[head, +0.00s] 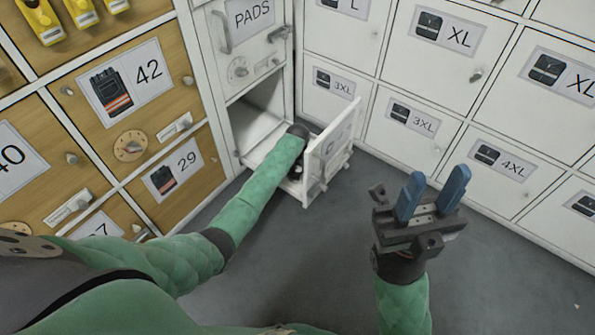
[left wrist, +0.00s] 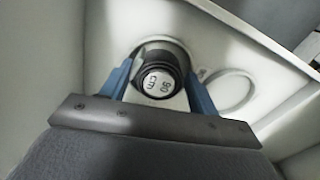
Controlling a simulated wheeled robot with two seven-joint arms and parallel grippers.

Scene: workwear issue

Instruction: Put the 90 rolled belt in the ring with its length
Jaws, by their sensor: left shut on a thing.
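The rolled belt (left wrist: 158,76) is a black roll with a pale end face marked 90 cm, in the left wrist view. My left gripper (left wrist: 160,92) is shut on it, with a blue finger on each side. A pale ring edge shows just behind the roll; I cannot tell whether the belt sits inside it or above it. Another round ring (left wrist: 235,89) to the right is empty. In the head view my left arm reaches into a pulled-out white drawer (head: 333,145), whose front hides most of the gripper. My right gripper (head: 431,196) is open and empty above the floor.
White lockers with size labels, such as the 4XL door (head: 497,173), stand behind and to the right. Wooden compartments, one labelled 42 (head: 139,83), are on the left. A PADS compartment (head: 245,30) is above the drawer. The grey floor (head: 330,235) is clear.

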